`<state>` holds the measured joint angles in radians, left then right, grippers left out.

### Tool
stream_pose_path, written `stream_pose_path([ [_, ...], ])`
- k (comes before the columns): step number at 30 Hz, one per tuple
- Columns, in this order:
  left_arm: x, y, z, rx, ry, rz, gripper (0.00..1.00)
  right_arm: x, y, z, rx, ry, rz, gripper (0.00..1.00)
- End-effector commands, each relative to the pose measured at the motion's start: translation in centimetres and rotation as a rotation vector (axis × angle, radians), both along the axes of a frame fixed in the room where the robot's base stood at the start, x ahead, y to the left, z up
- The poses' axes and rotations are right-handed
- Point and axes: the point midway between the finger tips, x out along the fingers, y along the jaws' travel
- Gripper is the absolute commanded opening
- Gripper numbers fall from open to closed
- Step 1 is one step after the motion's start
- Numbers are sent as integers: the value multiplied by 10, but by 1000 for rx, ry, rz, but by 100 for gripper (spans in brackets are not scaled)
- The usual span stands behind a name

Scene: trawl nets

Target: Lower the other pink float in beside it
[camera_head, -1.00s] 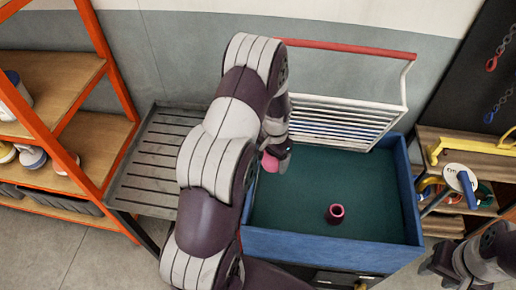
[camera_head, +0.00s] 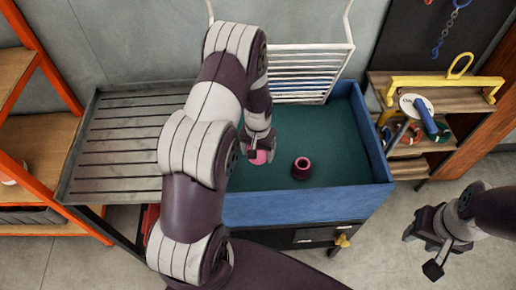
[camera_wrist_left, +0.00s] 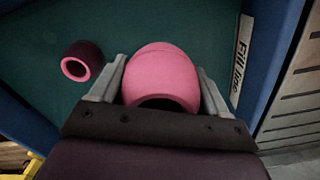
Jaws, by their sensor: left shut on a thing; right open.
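My left gripper (camera_head: 262,152) is shut on a pink float (camera_head: 259,157), which hangs low at the left part of the blue bin. In the left wrist view the held float (camera_wrist_left: 163,78) sits between the two grey fingers. The other pink float (camera_head: 302,168), with a dark maroon outside and a pink rim, stands on the green floor of the blue bin (camera_head: 290,207), to the right of the held one. It also shows in the left wrist view (camera_wrist_left: 82,61), apart from the held float. I cannot tell whether the held float touches the floor. My right gripper (camera_head: 430,245) is open and empty, outside the bin.
A slatted grey drainboard (camera_head: 125,145) adjoins the bin on the left. A white wire rack (camera_head: 300,70) stands at its back. A wooden shelf (camera_head: 440,100) with a yellow handle is on the right. A "Fill line" label (camera_wrist_left: 243,55) is on the bin wall.

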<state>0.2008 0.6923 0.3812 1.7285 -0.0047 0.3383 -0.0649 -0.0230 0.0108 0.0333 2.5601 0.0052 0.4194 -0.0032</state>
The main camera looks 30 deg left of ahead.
Motion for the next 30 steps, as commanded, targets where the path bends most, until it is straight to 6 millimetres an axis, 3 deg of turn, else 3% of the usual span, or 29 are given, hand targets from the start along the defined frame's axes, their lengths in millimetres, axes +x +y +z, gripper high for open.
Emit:
stream_pose_path([
  [1, 0, 0, -16, 0, 1, 0, 45, 0, 0, -14, 0, 0, 0, 43],
  [18, 0, 0, -104, 0, 0, 0, 45, 0, 0, -86, 0, 0, 0, 43],
  [30, 0, 0, -119, 0, -1, 0, 45, 0, 0, -97, 0, 0, 0, 43],
])
